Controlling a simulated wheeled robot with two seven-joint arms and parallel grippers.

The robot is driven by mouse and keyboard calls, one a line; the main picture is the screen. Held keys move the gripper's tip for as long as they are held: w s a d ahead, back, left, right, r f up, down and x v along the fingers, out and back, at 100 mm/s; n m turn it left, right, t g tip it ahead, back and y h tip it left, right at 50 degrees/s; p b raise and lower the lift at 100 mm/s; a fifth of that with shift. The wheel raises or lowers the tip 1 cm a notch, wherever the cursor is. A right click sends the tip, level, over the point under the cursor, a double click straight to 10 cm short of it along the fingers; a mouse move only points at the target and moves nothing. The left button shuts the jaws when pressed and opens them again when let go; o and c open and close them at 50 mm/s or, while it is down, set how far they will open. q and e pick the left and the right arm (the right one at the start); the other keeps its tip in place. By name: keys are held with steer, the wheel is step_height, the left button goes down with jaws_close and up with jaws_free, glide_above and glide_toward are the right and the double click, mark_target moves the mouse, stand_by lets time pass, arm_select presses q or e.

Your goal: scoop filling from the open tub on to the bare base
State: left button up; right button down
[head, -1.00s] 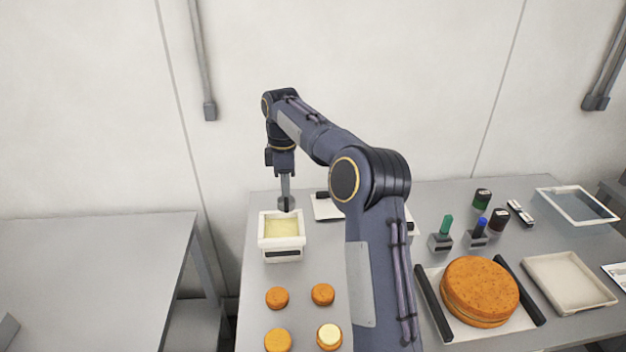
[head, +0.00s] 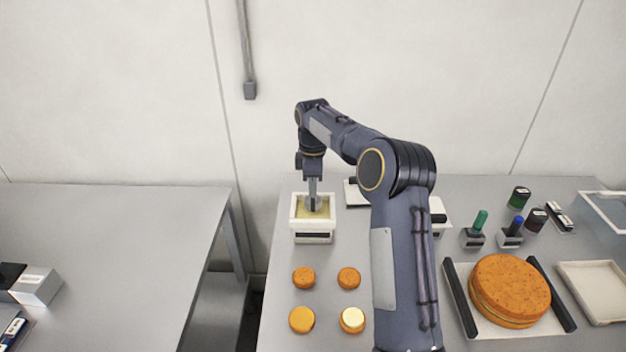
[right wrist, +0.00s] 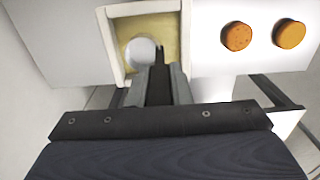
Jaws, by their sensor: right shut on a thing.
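The open white tub (head: 313,238) holds pale yellow filling (head: 327,212); its rim (right wrist: 115,10) also shows in the right wrist view. My right gripper (head: 312,190) is over the tub, pointing down, shut on a scoop. The scoop's round pale end (right wrist: 141,52) is inside the tub, at the filling; how deep I cannot tell. Small orange rounds stand in front of the tub: back left (head: 304,278), back right (head: 349,278), front left (head: 302,320) with a smooth lighter top, and front right (head: 352,316) with pale filling on top. My left gripper is not in view.
A large orange cake (head: 510,288) sits on a white board at the right. Green (head: 475,230) and blue (head: 511,232) tools stand in holders, with dark jars (head: 519,198) behind. A cream tray (head: 597,290) is far right. The left table (head: 110,230) is mostly clear.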

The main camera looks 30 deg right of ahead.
mark_target(313, 205)
steer(key=shift+f+b, duration=1.1)
steer(key=shift+f, duration=1.4)
steer(key=shift+r+p, duration=1.45)
steer(key=shift+r, duration=0.25)
steer(key=shift+r+p, duration=0.3)
steer(key=shift+r, duration=2.3)
steer(key=shift+a, duration=0.1)
